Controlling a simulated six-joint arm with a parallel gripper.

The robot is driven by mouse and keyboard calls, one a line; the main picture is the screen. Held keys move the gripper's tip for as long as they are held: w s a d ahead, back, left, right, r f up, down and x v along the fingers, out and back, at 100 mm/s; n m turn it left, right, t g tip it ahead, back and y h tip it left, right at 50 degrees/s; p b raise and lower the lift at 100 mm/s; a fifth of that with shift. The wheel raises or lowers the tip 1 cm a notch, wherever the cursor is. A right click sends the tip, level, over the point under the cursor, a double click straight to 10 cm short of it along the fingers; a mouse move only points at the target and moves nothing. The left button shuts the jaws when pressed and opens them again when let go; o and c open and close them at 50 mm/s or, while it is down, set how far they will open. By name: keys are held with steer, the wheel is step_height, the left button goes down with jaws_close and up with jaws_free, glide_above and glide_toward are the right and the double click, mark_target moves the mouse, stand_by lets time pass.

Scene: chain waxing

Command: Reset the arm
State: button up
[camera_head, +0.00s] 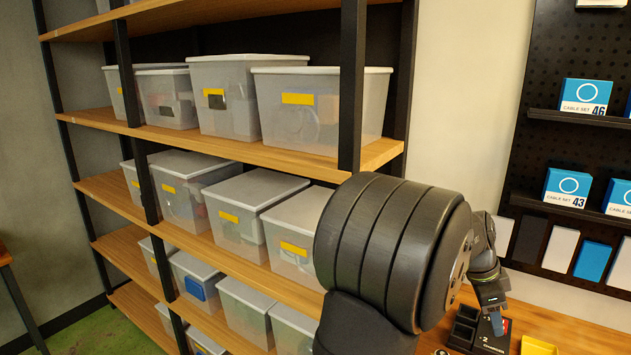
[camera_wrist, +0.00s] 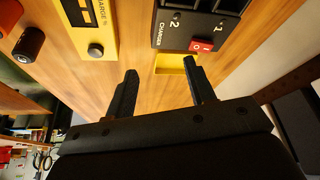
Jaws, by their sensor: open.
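My gripper is open and empty in the wrist view (camera_wrist: 161,85), its two black fingers spread apart above the wooden bench (camera_wrist: 142,60). Beyond the fingertips are a black charger (camera_wrist: 183,28) with a red switch (camera_wrist: 202,46) and a yellow charge meter (camera_wrist: 88,30) with a black knob. In the head view my gripper (camera_head: 494,312) points down at the bench at the lower right, beside the black charger (camera_head: 480,332). My arm fills the lower middle and hides part of the bench and shelves.
A wooden shelf rack (camera_head: 210,145) with several clear lidded bins stands at the left. A black pegboard (camera_head: 520,120) with blue cable boxes (camera_head: 586,96) hangs at the right. A dark cylinder (camera_wrist: 28,44) lies at the upper left of the wrist view. Bare bench lies between meter and charger.

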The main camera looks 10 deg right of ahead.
steer(key=w+f, duration=0.1)
steer(key=w, duration=0.1)
steer(key=w+f, duration=0.1)
steer(key=w+a+f, duration=0.1)
steer(key=w, duration=0.1)
steer(key=shift+w+f, duration=0.25)
steer(key=shift+w, duration=0.1)
step_height(320, 180, down, 2)
steer(key=shift+f, duration=0.45)
